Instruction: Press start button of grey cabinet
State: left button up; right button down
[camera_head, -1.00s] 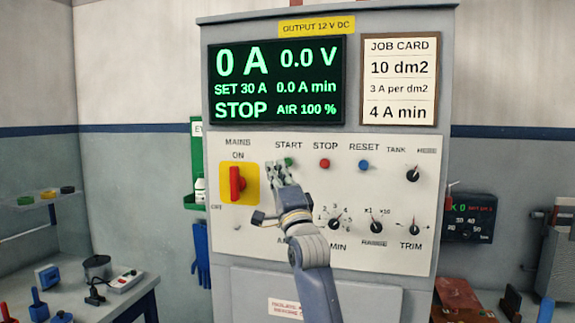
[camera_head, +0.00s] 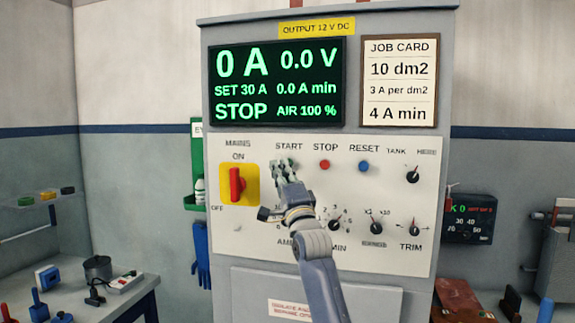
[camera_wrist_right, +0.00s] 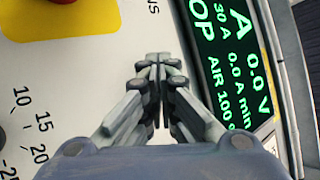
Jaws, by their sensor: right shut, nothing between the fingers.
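The grey cabinet (camera_head: 226,80) stands in front of me with a white control panel (camera_head: 395,200). Its display (camera_head: 275,82) reads 0 A, 0.0 V and STOP. My right gripper (camera_head: 283,166) is shut and empty, with its fingertips at the panel just below the START label (camera_head: 289,147). The start button is hidden behind the fingers, and I cannot tell whether they touch it. In the right wrist view the closed fingertips (camera_wrist_right: 158,58) point at the panel beside the display (camera_wrist_right: 225,70). My left gripper is not in view.
A red STOP button (camera_head: 325,165) and blue RESET button (camera_head: 364,166) sit right of the fingers. The red mains switch (camera_head: 237,184) on its yellow plate is close on the left. Several knobs lie lower on the panel. A bench (camera_head: 140,290) stands at lower left.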

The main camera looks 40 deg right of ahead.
jog(key=shift+w+d, duration=0.1)
jog(key=shift+d, duration=0.05)
dwell(0.8)
jog(key=shift+w+d, duration=0.15)
jog(key=shift+d, duration=0.05)
jog(key=shift+w+d, duration=0.35)
dwell(0.9)
jog(key=shift+s+a, duration=0.1)
jog(key=shift+s+a+p, duration=0.3)
jog(key=shift+s+a, duration=0.25)
dwell(0.4)
